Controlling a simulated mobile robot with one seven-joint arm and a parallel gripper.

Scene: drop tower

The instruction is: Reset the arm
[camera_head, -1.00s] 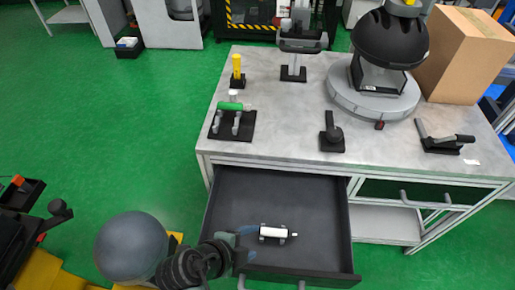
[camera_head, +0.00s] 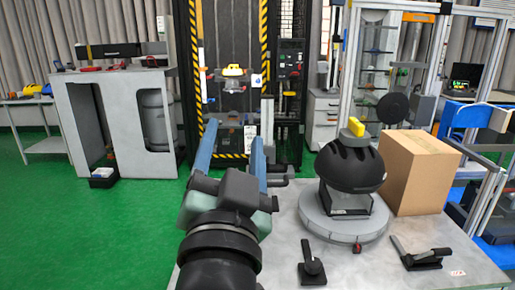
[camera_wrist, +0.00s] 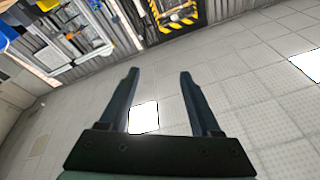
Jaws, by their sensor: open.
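My gripper (camera_head: 231,150) is raised in front of my body in the head view, with its two blue fingers apart and nothing between them. It hides the left part of the workbench (camera_head: 455,262). In the wrist view my gripper (camera_wrist: 160,90) also shows open and empty, with the tiled ceiling (camera_wrist: 235,85) behind the fingers.
On the bench stand a black helmet (camera_head: 350,170) on a round grey base (camera_head: 343,221), a cardboard box (camera_head: 418,175) and two black clamp-like fixtures (camera_head: 312,265) (camera_head: 420,258). A yellow-and-black striped tower frame (camera_head: 263,60) stands behind. Green floor (camera_head: 90,230) is clear at left.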

